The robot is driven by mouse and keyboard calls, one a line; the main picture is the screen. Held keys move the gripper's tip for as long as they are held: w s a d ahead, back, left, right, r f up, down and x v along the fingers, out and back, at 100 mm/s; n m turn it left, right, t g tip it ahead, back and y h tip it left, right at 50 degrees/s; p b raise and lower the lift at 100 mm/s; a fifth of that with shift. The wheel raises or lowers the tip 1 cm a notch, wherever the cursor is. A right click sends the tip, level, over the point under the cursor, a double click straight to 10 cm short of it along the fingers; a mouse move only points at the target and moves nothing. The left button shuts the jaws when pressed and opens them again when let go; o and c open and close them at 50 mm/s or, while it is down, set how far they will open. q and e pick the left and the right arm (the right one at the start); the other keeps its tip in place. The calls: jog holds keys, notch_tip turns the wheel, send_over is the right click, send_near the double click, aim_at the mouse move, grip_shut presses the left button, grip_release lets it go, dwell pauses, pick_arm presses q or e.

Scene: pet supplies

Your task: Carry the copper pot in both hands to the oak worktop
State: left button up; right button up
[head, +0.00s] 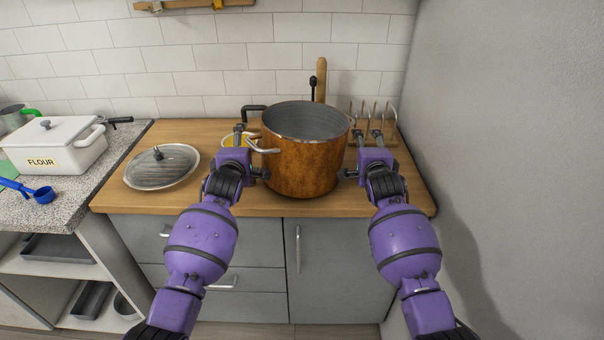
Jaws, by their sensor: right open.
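The copper pot (301,165) is upright and appears to rest on the oak worktop (225,200), near its front edge. It is open-topped with a grey inside. Its pale metal left handle (264,149) sticks out toward my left gripper. My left gripper (251,153) is at the pot's left side with its fingers apart, close to that handle; I cannot tell whether they touch it. My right gripper (358,156) is open at the pot's right side, with no pot handle clearly visible between its fingers.
A glass lid (162,167) lies on the worktop at left. A wire rack (386,122) stands behind my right gripper. A black handle (254,108) shows behind the pot. A white flour box (55,143) and blue scoop (43,195) are on the speckled counter (85,185). A grey wall bounds the right.

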pick_arm(q)
jog(key=v, duration=1.2)
pick_arm(e)
jog(key=o, duration=0.8)
jog(key=shift+s, duration=0.1)
jog(key=v, duration=1.2)
